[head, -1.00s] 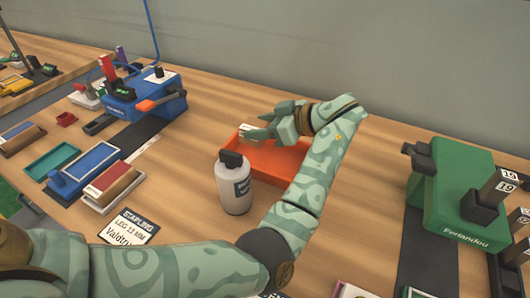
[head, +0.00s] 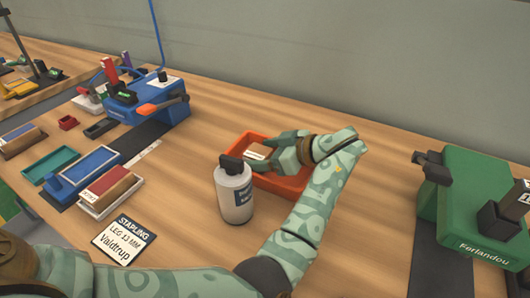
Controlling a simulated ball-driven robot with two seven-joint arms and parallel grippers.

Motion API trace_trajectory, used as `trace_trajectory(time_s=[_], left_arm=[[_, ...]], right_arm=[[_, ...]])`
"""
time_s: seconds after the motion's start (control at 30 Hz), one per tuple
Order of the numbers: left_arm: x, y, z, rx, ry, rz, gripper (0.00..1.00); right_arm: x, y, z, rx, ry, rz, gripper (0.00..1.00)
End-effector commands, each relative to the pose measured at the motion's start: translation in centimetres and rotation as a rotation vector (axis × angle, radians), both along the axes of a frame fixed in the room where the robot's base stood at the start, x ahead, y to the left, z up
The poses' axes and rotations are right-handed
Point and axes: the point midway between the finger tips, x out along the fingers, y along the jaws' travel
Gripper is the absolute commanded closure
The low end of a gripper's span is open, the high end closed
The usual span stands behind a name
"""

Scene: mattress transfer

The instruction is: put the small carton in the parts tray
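The parts tray (head: 283,184) is an orange-red open box in the middle of the table. The small carton (head: 257,152), pale with a brown part, is in the tray's left back part, low between the walls. My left gripper (head: 264,151) reaches into the tray from the right, its fingers around the carton. It looks shut on the carton; the far side of the hold is partly hidden. Whether the carton touches the tray floor cannot be told. My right gripper is not in view.
A white bottle with a dark cap (head: 234,190) stands close at the tray's front left. A blue machine (head: 150,105) is at the back left, a green machine (head: 475,215) at the right. A stapling card (head: 124,240) lies in front. Table behind the tray is clear.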

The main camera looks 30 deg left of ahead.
Motion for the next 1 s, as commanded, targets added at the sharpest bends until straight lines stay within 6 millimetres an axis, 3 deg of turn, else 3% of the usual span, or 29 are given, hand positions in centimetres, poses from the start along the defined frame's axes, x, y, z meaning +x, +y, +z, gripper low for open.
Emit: trace_trajectory(time_s=[0.17,0.43,0.6,1.0], left_arm=[[0.1,-0.5,0.6,-0.001,-0.001,-0.003,0.28],[0.3,-4.8,3.1,0.002,-0.003,-0.003,0.28],[0.4,-6.5,3.6,0.001,-0.002,0.0,0.28],[0.4,-6.7,4.0,0.001,-0.004,0.002,0.28]], right_arm=[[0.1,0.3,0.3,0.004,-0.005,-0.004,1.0],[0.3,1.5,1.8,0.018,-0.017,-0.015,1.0],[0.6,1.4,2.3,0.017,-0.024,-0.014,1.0],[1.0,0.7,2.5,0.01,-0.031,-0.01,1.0]])
